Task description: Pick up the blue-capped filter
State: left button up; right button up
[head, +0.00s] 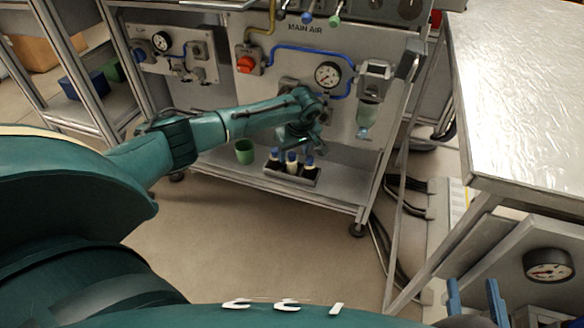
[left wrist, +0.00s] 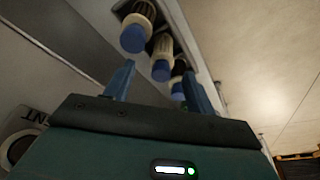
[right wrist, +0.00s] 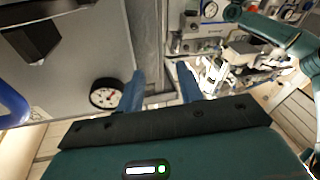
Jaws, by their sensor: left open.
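Three pale filters with blue caps stand in a dark tray (head: 302,180) on the cart's lower shelf: a left one (head: 274,160), a middle one (head: 292,165) and a right one (head: 309,165). In the left wrist view a near filter (left wrist: 135,30), a second filter (left wrist: 161,60) and a partly hidden third filter (left wrist: 178,92) form a row. My left gripper (head: 303,146) is open just above the filters. In the left wrist view its fingers (left wrist: 158,86) are apart, with caps showing beyond and between them; nothing is visibly gripped. My right gripper (right wrist: 160,88) is open and empty, away from the filters.
A green cup (head: 244,152) stands left of the tray on the shelf. The cart's panel with a pressure gauge (head: 328,75) and a hanging bowl unit (head: 370,110) rises behind. A metal table (head: 520,90) stands at right, with another gauge (head: 548,265) below it.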

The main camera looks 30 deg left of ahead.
aim_at(293, 155)
pick_arm(q)
jog(key=b+x, duration=0.1)
jog(key=x, duration=0.3)
jog(key=shift+s+d+b, duration=0.1)
jog(key=shift+s+b, duration=0.05)
jog(key=shift+b, duration=0.2)
jog(key=shift+c, duration=0.5)
jog(key=c, duration=0.9)
jog(key=shift+c, duration=0.2)
